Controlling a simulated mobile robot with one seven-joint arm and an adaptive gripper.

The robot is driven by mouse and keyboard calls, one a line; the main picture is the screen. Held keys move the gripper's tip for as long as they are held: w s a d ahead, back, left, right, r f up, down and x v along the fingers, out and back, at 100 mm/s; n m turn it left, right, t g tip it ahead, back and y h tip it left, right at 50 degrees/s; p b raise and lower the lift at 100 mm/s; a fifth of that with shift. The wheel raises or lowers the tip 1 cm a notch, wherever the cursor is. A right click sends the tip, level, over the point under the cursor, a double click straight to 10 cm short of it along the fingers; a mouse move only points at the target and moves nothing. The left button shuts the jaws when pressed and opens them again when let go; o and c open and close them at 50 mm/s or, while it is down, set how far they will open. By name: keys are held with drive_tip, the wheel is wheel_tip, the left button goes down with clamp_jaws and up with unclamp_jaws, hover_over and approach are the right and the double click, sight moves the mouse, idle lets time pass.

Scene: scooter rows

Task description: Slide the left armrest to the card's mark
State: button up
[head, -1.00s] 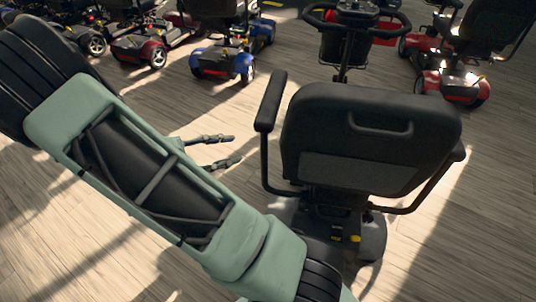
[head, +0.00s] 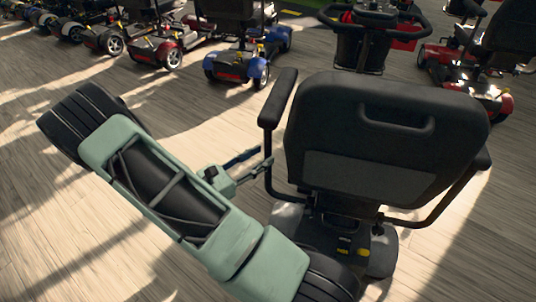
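The scooter's left armrest (head: 278,97) is a black pad on a dark post (head: 268,155), left of the black seat back (head: 385,135). My gripper (head: 265,155) reaches in from the left, low beside that post and below the pad. Its two slim fingers are apart, with nothing seen held between them. Their tips are at or very near the post; I cannot tell whether they touch. The armrest's sliding mount low at the seat is partly hidden by the seat back and my arm. I see no card or mark.
The right armrest (head: 482,160) stands on the seat's other side. The handlebar and basket (head: 362,45) are beyond the seat. A blue scooter (head: 236,65), a red one (head: 160,45) and others stand behind. The wooden floor at left is open.

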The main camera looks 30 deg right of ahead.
sight(265, 154)
drive_tip(key=shift+w+d, duration=0.2)
drive_tip(key=shift+d, duration=1.5)
clamp_jaws()
